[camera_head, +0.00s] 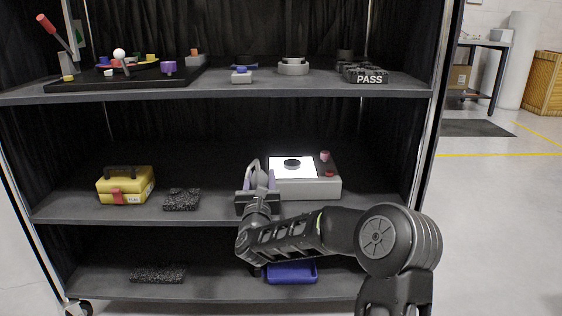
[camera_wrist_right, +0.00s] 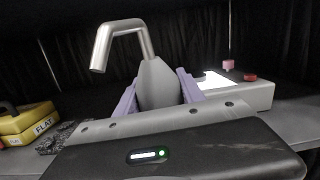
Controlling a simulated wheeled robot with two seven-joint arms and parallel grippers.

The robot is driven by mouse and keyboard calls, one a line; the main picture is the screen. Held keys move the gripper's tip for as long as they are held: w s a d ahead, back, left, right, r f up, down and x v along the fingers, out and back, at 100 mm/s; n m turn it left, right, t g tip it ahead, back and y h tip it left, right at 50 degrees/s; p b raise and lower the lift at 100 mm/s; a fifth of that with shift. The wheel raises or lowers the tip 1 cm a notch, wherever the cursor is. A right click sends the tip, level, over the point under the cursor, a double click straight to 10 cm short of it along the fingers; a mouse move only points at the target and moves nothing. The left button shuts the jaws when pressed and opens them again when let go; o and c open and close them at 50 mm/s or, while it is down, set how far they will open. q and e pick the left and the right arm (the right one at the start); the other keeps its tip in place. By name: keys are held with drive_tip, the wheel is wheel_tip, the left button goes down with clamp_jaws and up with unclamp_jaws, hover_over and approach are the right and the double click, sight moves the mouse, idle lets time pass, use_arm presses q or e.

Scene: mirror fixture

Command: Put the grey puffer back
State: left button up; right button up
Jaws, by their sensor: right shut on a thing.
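The grey puffer (camera_wrist_right: 158,82) has a rounded grey body and a bent metal spout, which points up and then to the left in the right wrist view. My right gripper (camera_wrist_right: 157,92) is shut on its body, with one lilac finger on each side. In the head view the puffer (camera_head: 262,179) is partly hidden by my right gripper (camera_head: 259,184). They are at the middle shelf (camera_head: 222,213), just left of the grey box with a lit top (camera_head: 316,189). I cannot tell whether the puffer touches the shelf. My left gripper is not in view.
A dark round thing (camera_head: 292,163) lies on the lit panel. A speckled black foam block (camera_head: 181,201) and a yellow case (camera_head: 125,186) stand to the left. The top shelf (camera_head: 222,91) holds several small things. A blue tray (camera_head: 291,273) is below.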

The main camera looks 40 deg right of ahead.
drive_tip(key=w+a+f+n+t+y+p, duration=0.1)
drive_tip(key=a+f+n+t+y, duration=0.4)
drive_tip(key=a+f, duration=0.8)
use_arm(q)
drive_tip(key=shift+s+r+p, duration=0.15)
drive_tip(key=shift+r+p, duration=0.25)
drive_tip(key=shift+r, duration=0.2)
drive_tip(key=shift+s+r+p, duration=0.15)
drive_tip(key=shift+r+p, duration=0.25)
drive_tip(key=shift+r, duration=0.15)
use_arm(e)
drive_tip(key=s+a+n+y, duration=0.1)
drive_tip(key=s+a+y, duration=0.2)
drive_tip(key=a, duration=0.4)
drive_tip(key=s+a+f+n+y, duration=0.1)
drive_tip(key=s+a+y, duration=0.2)
drive_tip(key=a, duration=0.5)
drive_tip(key=shift+a+f+n+g+y, duration=0.2)
drive_tip(key=shift+f+n+g+y, duration=0.15)
drive_tip(key=shift+y, duration=0.35)
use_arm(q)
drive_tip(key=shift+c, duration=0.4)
use_arm(e)
drive_tip(key=shift+r, duration=0.1)
